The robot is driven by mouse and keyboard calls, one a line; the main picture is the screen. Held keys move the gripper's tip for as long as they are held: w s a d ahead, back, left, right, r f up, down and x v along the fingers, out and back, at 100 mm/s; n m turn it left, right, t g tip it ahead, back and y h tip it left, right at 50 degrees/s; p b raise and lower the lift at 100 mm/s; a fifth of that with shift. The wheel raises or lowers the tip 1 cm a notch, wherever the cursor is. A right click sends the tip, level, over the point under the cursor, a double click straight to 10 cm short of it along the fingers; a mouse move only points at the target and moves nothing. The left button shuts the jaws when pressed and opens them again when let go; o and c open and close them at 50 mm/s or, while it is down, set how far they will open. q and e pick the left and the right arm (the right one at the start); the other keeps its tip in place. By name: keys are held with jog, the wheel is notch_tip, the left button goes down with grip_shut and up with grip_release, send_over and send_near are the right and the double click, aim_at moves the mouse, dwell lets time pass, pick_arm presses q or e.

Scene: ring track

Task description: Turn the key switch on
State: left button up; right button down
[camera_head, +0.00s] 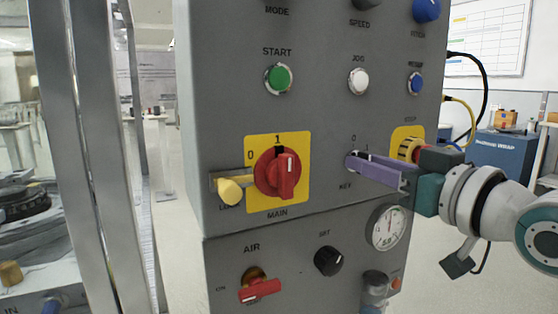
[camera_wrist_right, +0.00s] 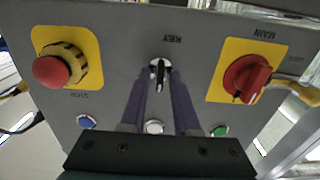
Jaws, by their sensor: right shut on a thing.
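The key switch (camera_wrist_right: 159,66) is on the grey control panel (camera_head: 228,105), above the KEY label. In the right wrist view it shows a dark, narrow key in a pale round collar, with the key about upright in that picture. My right gripper (camera_head: 354,162) reaches in from the right. Its purple fingers are shut on the key, with one finger on each side in the right wrist view (camera_wrist_right: 160,90). In the head view the fingers hide most of the switch, between the 0 and 1 marks above and the KEY label below. My left gripper is not in view.
A red MAIN switch (camera_head: 287,176) on a yellow plate is left of the key, with a yellow lockout part (camera_head: 230,190) beside it. The stop button (camera_wrist_right: 52,71) is close on the other side. A gauge (camera_head: 388,227) lies below my right gripper.

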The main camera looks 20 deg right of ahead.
jog(key=shift+r, duration=0.1)
dwell(0.3)
jog(key=shift+d+m+p, duration=0.15)
jog(key=shift+m+p, duration=2.55)
jog(key=shift+m, duration=3.2)
jog(key=c, duration=0.9)
grip_release()
jog(key=shift+c, duration=0.2)
jog(key=shift+s, duration=0.1)
